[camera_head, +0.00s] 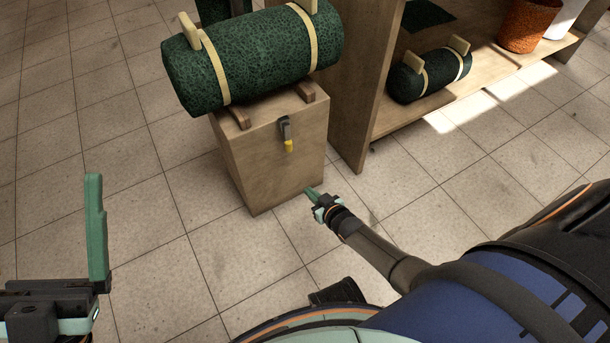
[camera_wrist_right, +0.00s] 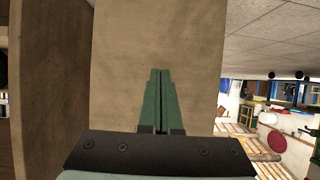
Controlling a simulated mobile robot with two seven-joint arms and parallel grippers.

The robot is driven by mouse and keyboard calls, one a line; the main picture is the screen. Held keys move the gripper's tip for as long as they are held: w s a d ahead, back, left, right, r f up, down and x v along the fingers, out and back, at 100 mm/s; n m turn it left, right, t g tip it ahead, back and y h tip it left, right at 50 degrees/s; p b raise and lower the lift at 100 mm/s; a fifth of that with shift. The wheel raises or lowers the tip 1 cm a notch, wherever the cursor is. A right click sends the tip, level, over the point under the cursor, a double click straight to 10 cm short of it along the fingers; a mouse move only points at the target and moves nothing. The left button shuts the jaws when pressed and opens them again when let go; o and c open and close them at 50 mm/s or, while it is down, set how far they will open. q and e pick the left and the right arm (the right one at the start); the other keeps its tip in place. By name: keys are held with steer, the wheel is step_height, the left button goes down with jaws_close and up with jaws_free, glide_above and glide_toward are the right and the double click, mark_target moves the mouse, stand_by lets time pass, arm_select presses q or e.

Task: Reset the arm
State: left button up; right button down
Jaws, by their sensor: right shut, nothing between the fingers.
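My right gripper (camera_head: 313,193) reaches in from the right in the head view, low beside the front of a wooden box. In the right wrist view its two green fingers (camera_wrist_right: 160,90) are together with nothing between them, in front of a plain brown surface. My left gripper (camera_head: 95,225) shows only partly at the lower left of the head view, with one upright green finger. Whether it is open or shut does not show. I cannot tell whether the right fingertips touch the box.
The wooden box (camera_head: 262,160) bears a green speckled roll (camera_head: 255,62) with cream straps and has a latch with a yellow part (camera_head: 288,146). Behind it, a wooden shelf (camera_head: 385,127) holds a smaller green roll (camera_head: 437,80) and an orange pot (camera_head: 528,25). Tiled floor at left is clear.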

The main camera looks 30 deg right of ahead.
steer(key=shift+s+f, duration=0.7)
